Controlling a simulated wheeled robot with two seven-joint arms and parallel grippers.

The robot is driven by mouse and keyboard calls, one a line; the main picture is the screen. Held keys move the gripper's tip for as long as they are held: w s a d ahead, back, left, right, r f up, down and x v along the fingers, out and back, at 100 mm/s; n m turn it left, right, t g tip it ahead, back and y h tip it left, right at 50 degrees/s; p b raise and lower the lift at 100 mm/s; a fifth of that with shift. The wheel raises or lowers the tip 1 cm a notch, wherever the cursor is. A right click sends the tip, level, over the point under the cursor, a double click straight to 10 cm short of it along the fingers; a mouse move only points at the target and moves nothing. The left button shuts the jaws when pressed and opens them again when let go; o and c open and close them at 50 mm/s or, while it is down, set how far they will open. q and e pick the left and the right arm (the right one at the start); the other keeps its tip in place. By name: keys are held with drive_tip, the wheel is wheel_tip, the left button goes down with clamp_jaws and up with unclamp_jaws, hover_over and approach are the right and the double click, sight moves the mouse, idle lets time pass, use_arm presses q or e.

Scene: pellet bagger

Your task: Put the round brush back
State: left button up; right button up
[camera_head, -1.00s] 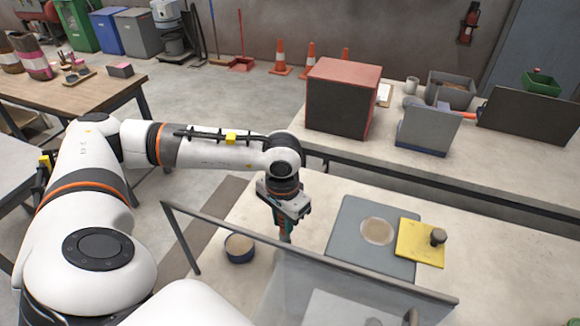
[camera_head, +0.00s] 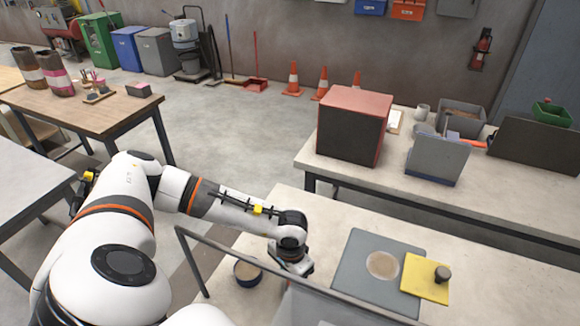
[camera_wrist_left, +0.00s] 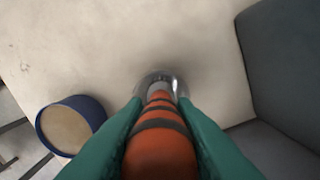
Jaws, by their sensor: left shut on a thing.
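My left gripper (camera_wrist_left: 160,118) is shut on an orange handle with dark bands (camera_wrist_left: 160,150), seen in the left wrist view between its green fingers. I take it to be the round brush. Its far end meets a shiny, clear or metallic round thing (camera_wrist_left: 178,84) at the pale tabletop; I cannot tell if that is part of the brush or a holder. In the head view the left gripper (camera_head: 291,264) is low over the near table, and its fingers and the brush are hidden. My right gripper is not in view.
A blue round tub with pale contents (camera_head: 247,272) stands left of the left gripper; it also shows in the wrist view (camera_wrist_left: 94,106). A grey mat (camera_head: 352,262) with a pale disc and a yellow plate (camera_head: 422,284) lie right. A transparent panel's frame (camera_head: 240,255) stands in front.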

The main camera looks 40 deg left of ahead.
use_arm(q)
drive_tip(key=shift+f, duration=0.1)
drive_tip(key=o, duration=0.6)
drive_tip(key=shift+c, duration=0.2)
drive_tip(key=o, duration=0.4)
drive_tip(key=shift+o, duration=0.2)
drive_tip(key=shift+r, duration=0.3)
wheel_tip(320, 180, up, 10)
drive_tip(key=b, duration=0.4)
drive_tip(key=shift+r, duration=0.85)
